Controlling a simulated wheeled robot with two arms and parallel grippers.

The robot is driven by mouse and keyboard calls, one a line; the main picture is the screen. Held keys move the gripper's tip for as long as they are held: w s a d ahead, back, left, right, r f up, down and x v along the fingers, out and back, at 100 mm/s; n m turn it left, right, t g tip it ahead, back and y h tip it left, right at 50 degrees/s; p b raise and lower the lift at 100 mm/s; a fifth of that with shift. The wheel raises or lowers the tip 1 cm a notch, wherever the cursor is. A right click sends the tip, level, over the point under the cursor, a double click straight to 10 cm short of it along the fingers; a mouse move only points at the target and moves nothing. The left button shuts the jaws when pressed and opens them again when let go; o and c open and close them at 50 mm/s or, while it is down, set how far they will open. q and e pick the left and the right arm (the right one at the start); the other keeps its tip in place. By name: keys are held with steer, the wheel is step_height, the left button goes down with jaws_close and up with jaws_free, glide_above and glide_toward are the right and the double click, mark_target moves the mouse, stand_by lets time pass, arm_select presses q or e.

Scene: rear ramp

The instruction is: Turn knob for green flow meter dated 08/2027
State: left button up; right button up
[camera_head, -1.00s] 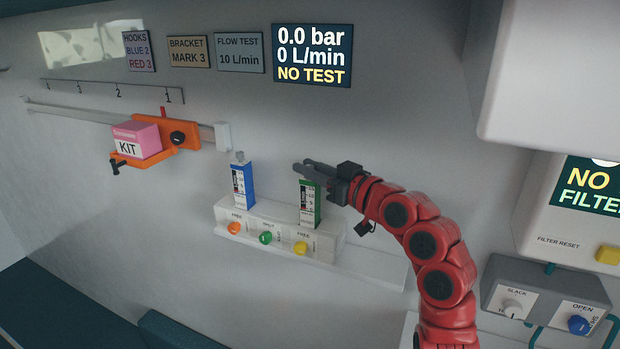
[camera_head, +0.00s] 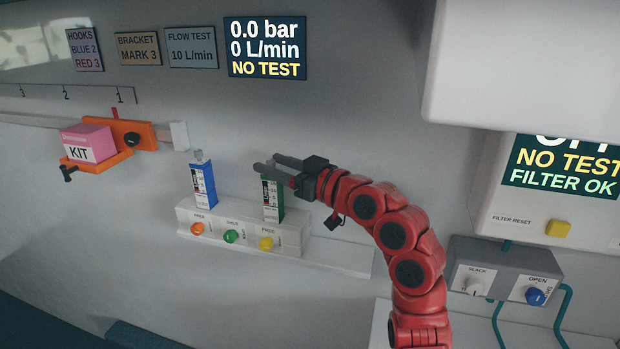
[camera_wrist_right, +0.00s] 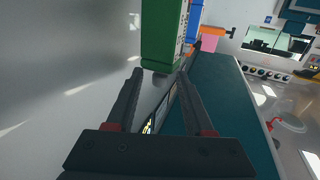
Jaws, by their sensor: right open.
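The green flow meter (camera_head: 272,200) stands upright on the right part of a white manifold block (camera_head: 290,238). Its top and any knob there are hidden behind my right gripper (camera_head: 270,165) in the head view. That gripper is open, with its fingers pointing left at the meter's top. In the right wrist view the green meter (camera_wrist_right: 165,35) shows just ahead of the open fingers (camera_wrist_right: 160,78), with nothing held between them. I cannot tell whether they touch it. No date can be read. A blue flow meter (camera_head: 202,184) with a grey top knob (camera_head: 198,155) stands to the left. My left gripper is not in view.
Orange (camera_head: 197,229), green (camera_head: 231,236) and yellow (camera_head: 266,243) knobs sit on the block's front. A display (camera_head: 266,48) reads 0.0 bar, 0 L/min, NO TEST. An orange bracket (camera_head: 131,140) holds a pink kit box (camera_head: 88,143) at left. A white cabinet (camera_head: 530,60) overhangs at right.

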steer(key=b+v, duration=0.2)
steer(key=v, duration=1.4)
steer(key=shift+s, duration=0.1)
